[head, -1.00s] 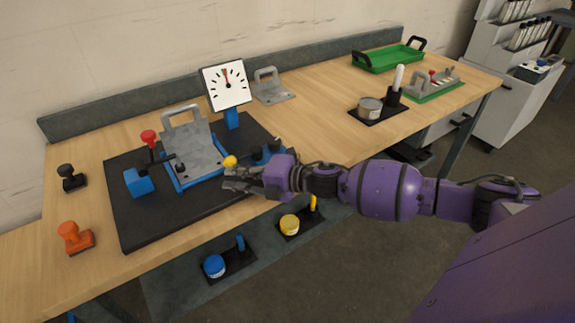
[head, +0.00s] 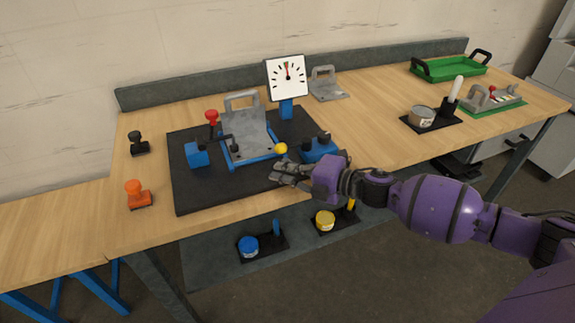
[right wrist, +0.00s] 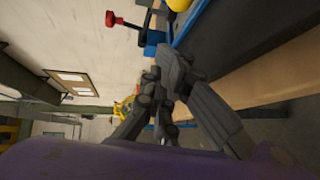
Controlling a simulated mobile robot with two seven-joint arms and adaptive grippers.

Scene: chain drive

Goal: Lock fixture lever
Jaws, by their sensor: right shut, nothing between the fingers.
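The fixture stands on a black base plate (head: 200,195). It has a blue frame (head: 250,160) holding a grey plate with a handle (head: 245,125). A lever with a red knob (head: 211,117) stands up at its left, by a blue block (head: 197,155). A yellow knob (head: 281,148) is at its right, near another blue block (head: 319,148). My right gripper (head: 276,173) is shut and empty, just in front of the yellow knob, low over the base plate. The right wrist view shows its fingers (right wrist: 170,75), the red knob (right wrist: 113,19) and part of the yellow knob (right wrist: 181,4). My left gripper is out of view.
A dial gauge (head: 287,77) stands behind the fixture. A black stamp (head: 138,144) and an orange stamp (head: 138,194) are at left. A grey bracket (head: 326,85), a tin (head: 421,117) and a green tray (head: 449,68) are at right.

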